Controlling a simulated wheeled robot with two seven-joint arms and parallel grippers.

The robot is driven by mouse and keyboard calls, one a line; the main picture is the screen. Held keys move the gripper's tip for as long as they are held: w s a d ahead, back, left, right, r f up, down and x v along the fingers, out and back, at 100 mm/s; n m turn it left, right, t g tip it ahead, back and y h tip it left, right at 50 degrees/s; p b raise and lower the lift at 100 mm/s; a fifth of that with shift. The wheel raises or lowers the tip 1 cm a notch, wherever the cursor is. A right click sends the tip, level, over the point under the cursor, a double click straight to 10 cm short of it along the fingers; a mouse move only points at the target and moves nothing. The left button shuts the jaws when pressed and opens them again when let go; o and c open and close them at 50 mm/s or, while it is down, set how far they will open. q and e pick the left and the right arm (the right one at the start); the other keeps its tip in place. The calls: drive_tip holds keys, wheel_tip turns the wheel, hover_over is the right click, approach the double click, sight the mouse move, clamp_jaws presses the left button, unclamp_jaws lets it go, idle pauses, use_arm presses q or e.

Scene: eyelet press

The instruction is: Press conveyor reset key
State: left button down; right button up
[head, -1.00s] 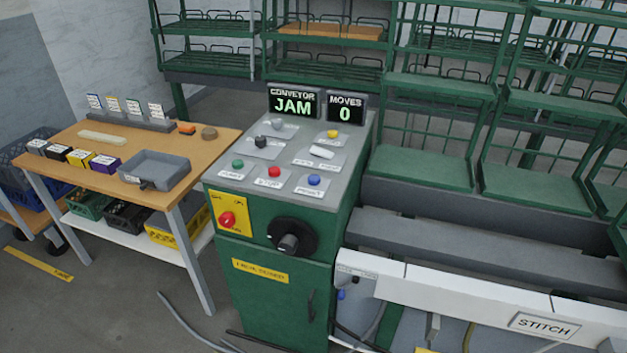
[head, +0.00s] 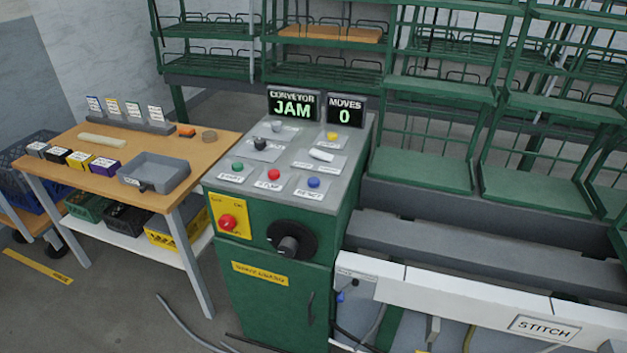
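The green control cabinet (head: 272,225) stands in the middle of the head view with a grey sloped panel on top. On the panel's front row are a green button (head: 237,166), a red button (head: 274,174) and a blue button (head: 314,183). The small label under the blue button appears to read RESET. Behind them are a black knob (head: 260,144), a white switch (head: 320,155), a yellow button (head: 332,135) and a grey knob (head: 277,126). The conveyor display (head: 294,105) reads JAM, and the moves display (head: 346,110) reads 0. Neither gripper is in view.
A wooden workbench (head: 105,150) with a grey tray (head: 153,171) stands left of the cabinet. A white-sided conveyor (head: 450,295) marked STITCH runs to the right. A large black rotary handle (head: 292,240) sticks out of the cabinet front. Cables (head: 185,325) lie on the floor.

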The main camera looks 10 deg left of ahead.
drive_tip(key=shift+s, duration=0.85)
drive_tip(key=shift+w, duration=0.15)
